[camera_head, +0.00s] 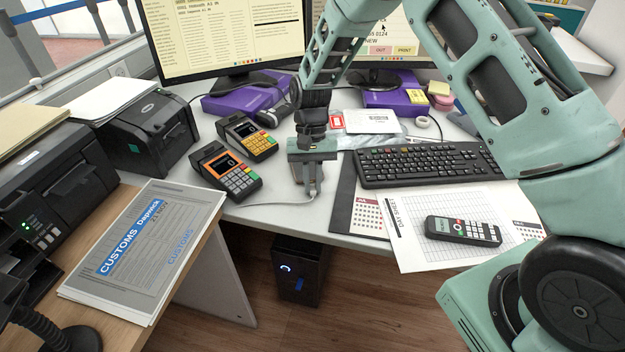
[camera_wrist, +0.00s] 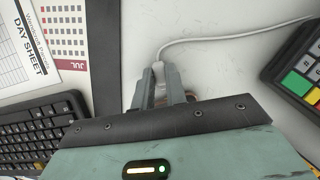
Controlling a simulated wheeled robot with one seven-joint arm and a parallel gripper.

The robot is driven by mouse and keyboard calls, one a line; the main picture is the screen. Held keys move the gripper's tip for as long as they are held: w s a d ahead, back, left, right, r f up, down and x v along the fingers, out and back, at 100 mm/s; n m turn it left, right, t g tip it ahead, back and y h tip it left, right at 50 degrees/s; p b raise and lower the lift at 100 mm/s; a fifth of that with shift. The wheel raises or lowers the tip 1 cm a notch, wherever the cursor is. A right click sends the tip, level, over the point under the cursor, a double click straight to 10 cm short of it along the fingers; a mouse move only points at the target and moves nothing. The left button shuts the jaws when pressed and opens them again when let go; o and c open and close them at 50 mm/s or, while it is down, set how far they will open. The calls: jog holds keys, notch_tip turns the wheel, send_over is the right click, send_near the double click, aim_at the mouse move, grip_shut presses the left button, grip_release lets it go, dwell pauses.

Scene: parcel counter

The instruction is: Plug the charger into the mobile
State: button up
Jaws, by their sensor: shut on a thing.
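My gripper (camera_head: 312,186) points down over the front edge of the white desk, between the card terminals and the calendar mat. It also shows in the wrist view (camera_wrist: 162,82), shut on the white charger plug (camera_wrist: 158,67), which is mostly hidden between the fingers. The charger's white cable (camera_head: 262,205) runs off left along the desk; in the wrist view the cable (camera_wrist: 215,38) curves to the upper right. The mobile (camera_head: 463,230), a dark handset with keys, lies flat on the grid sheet at right, apart from my gripper. Its charging socket cannot be made out.
Two card terminals, an orange one (camera_head: 229,172) and a yellow one (camera_head: 249,138), stand left of my gripper. A black keyboard (camera_head: 427,163) lies at right, behind the day sheet (camera_head: 415,258). A dark mat with a calendar (camera_head: 366,214) lies between gripper and sheet.

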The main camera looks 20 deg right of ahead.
jog(key=shift+w+d, duration=0.1)
jog(key=shift+w, duration=0.5)
dwell(0.7)
jog(key=o, duration=0.8)
jog(key=shift+o, duration=0.2)
jog(key=v, duration=1.7)
jog(key=shift+r+p, duration=0.25)
jog(key=shift+p, duration=0.1)
